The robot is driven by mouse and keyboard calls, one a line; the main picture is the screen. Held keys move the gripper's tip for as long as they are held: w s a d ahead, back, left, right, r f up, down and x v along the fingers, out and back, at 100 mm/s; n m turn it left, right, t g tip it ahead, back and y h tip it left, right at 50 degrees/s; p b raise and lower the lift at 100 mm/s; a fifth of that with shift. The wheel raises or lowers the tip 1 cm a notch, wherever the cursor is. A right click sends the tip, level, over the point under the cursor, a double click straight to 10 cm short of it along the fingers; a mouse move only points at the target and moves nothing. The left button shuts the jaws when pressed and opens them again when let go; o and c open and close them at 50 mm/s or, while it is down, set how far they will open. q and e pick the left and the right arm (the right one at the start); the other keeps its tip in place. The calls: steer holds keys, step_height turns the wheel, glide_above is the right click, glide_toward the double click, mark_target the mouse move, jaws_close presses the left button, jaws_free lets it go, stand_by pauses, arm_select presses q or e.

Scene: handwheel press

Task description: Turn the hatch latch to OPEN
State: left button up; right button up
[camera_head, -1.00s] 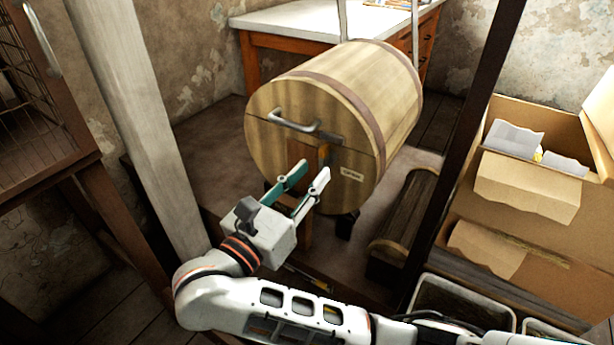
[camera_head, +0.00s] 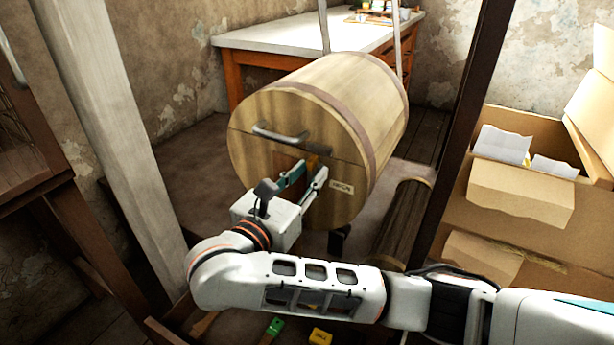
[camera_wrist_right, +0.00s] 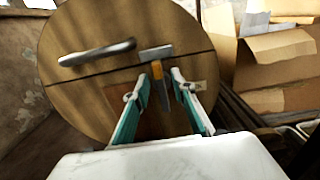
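The wooden barrel (camera_head: 282,120) lies on its side, its round end facing me. The hatch, with a curved metal handle (camera_head: 281,134), fills part of that end. In the right wrist view, the hatch latch (camera_wrist_right: 157,71) shows an orange-brown part below a grey metal plate (camera_wrist_right: 155,53). My right gripper (camera_head: 314,168) is at the barrel end. Its fingers are apart, and in the wrist view (camera_wrist_right: 160,79) the latch shows between them. I cannot tell whether they touch it. A small label (camera_head: 341,186) is right of the latch; its text is unreadable. My left gripper is out of view.
A dark post (camera_head: 462,140) stands right of the barrel, with cardboard boxes (camera_head: 520,195) beyond it. A pale post (camera_head: 110,130) stands at left. A white-topped table (camera_head: 285,32) is behind. Green and yellow items (camera_head: 320,337) lie below my right arm.

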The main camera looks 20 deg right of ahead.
jaws_close()
stand_by(0.3)
steer(key=m, duration=0.4)
steer(key=shift+s+d, duration=0.1)
steer(key=shift+s, duration=0.1)
steer(key=m, duration=0.3)
steer(key=shift+s+d+f+m, duration=0.1)
steer(key=shift+s+f+m, duration=0.05)
steer(key=shift+m, duration=0.15)
steer(key=m, duration=0.6)
steer(key=f+m, duration=0.1)
steer(key=m, duration=0.3)
steer(key=shift+s+d, duration=0.15)
